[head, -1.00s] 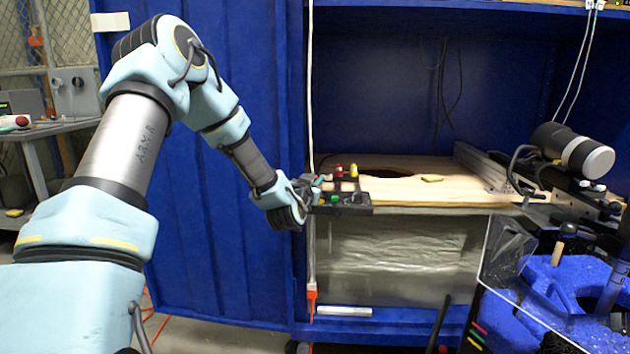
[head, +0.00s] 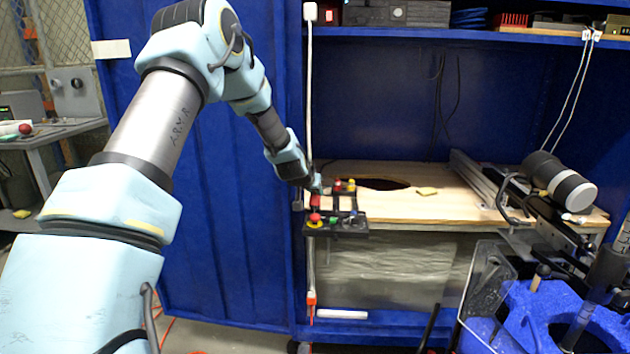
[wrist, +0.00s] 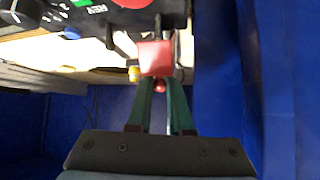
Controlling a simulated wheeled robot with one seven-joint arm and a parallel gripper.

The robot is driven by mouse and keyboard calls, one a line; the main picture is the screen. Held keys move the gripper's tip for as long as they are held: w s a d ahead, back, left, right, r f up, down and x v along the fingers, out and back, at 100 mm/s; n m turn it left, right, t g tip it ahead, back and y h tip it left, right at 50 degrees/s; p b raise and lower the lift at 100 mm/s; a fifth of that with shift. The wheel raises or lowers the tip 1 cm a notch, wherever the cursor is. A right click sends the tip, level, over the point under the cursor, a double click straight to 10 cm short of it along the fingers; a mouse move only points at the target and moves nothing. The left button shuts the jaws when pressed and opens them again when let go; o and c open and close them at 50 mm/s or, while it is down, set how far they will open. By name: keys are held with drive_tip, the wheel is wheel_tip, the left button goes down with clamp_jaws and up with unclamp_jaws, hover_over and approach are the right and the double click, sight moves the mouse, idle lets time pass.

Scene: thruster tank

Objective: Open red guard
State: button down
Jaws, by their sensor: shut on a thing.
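The red guard (wrist: 155,58) shows in the wrist view as a pale red block at the tips of my gripper's green fingers. My gripper (wrist: 161,82) is shut on it. In the head view the red guard (head: 315,201) is a small red upright piece at the left of the black control panel (head: 345,233), and my gripper (head: 316,188) reaches it from the upper left. The fingertips partly hide the guard, and how far it is tilted is hard to tell.
A red button on yellow (head: 315,218) sits close in front of the guard on the panel. Other small red and yellow buttons (head: 345,185) stand behind. A blue cabinet door (head: 220,220) is left of the panel. A wooden board (head: 450,205) lies behind it.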

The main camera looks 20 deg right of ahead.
drive_tip(key=shift+w+d+r+g+y+p, duration=0.1)
drive_tip(key=shift+w+d+g+y+p, duration=0.2)
drive_tip(key=shift+w+g+y+p, duration=0.65)
drive_tip(key=shift+s+g+h+p, duration=0.15)
drive_tip(key=shift+g+h+p, duration=0.1)
drive_tip(key=shift+p, duration=0.3)
drive_tip(key=shift+f, duration=0.2)
drive_tip(key=c, duration=1.1)
unclamp_jaws()
drive_tip(key=b+v, duration=0.2)
drive_tip(key=v, duration=0.8)
drive_tip(key=shift+s+a+r, duration=0.1)
drive_tip(key=shift+s+r, duration=0.05)
drive_tip(key=shift+r, duration=0.2)
